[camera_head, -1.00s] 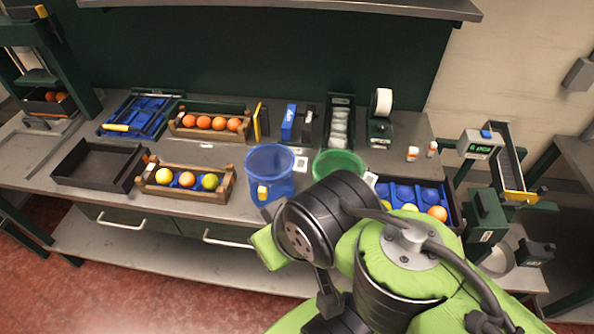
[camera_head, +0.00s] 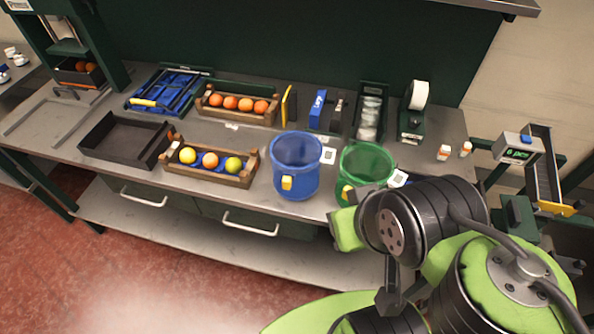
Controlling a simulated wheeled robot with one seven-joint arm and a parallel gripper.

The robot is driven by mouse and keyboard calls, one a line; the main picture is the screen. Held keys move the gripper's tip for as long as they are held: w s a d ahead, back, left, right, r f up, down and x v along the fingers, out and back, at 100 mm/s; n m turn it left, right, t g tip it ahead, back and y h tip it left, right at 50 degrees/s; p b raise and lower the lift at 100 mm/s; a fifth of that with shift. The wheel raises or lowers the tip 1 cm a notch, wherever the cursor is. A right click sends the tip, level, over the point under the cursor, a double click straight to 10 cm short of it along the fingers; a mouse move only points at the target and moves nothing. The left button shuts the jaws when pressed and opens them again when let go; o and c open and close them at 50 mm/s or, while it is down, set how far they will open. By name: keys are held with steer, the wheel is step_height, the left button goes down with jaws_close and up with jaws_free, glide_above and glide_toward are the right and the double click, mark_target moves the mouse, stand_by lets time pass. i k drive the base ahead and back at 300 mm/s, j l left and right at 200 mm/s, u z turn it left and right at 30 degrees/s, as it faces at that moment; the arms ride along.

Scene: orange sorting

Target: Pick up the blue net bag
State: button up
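The blue net bag (camera_head: 296,180) appears to be the blue, see-through, bucket-shaped container with an open top and a yellow tag on its front. It stands upright near the front edge of the bench, right of a wooden crate. A similar green container (camera_head: 365,163) stands just right of it. My arm's green and black links fill the lower right, with the nearest part in front of the green container's lower edge. I cannot make out my gripper's fingers; none of my visible arm covers the blue bag.
A wooden crate (camera_head: 242,183) of fruit and an empty dark tray (camera_head: 92,152) lie left. Behind are a crate of oranges (camera_head: 274,112), a blue box (camera_head: 318,110) and a label roll (camera_head: 419,95). The floor in front is clear.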

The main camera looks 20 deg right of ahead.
mark_target(303, 150)
steer(key=i+j, duration=0.15)
steer(key=j, duration=0.2)
steer(key=i+j, duration=0.15)
steer(key=j, duration=0.2)
steer(key=i+j, duration=0.1)
steer(key=j, duration=0.25)
steer(key=i+j, duration=0.15)
steer(key=j, duration=0.2)
